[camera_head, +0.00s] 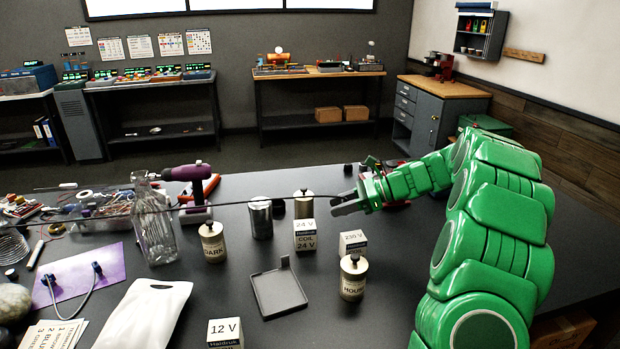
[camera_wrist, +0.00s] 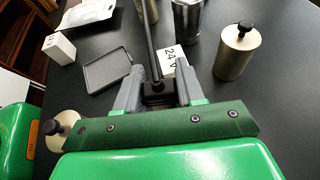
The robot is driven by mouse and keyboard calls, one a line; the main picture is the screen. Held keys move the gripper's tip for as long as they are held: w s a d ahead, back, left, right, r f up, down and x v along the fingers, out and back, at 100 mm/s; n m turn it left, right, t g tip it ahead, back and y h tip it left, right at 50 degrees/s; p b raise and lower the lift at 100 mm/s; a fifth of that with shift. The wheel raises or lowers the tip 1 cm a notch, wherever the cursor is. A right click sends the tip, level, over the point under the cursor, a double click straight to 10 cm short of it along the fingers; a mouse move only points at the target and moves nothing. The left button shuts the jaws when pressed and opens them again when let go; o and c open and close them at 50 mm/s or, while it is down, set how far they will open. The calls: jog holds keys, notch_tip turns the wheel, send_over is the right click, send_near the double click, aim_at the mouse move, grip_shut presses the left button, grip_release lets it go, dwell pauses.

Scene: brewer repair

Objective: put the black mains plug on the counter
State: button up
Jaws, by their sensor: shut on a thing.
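The black mains plug (camera_wrist: 154,88) sits between the fingers of my gripper (camera_wrist: 157,93) in the wrist view, with its black cable running up and away. My gripper (camera_head: 345,204) also shows in the head view, shut on the plug, which is mostly hidden there. The cable (camera_head: 270,198) stretches left from the gripper above the counter, past the glass bottle. The dark counter (camera_head: 400,240) lies below. The gripper looks raised above its surface, but the exact height is hard to tell.
White coil boxes (camera_head: 306,235), (camera_head: 353,242), labelled canisters (camera_head: 213,242), (camera_head: 353,278) and a metal cup (camera_head: 261,219) stand close by. A dark shallow tray (camera_head: 279,292), white bag (camera_head: 146,315) and glass bottle (camera_head: 154,228) are to the left. The counter right of the canisters looks clear.

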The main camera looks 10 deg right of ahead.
jog(key=w+a+r+m+t+h, duration=0.6)
jog(key=w+a+r+m+t, duration=0.2)
jog(key=w+a+r+m, duration=0.15)
jog(key=shift+s+f+m+t+h, duration=1.2)
jog(key=shift+s+f+h, duration=0.7)
jog(key=shift+f, duration=0.7)
notch_tip(320, 180, up, 11)
jog(key=shift+s+d, duration=0.15)
jog(key=shift+d, duration=0.25)
jog(key=shift+s+a+f, duration=0.1)
jog(key=shift+a+f, duration=0.1)
jog(key=shift+a, duration=0.15)
jog(key=shift+f+m, duration=0.1)
jog(key=shift+m, duration=0.15)
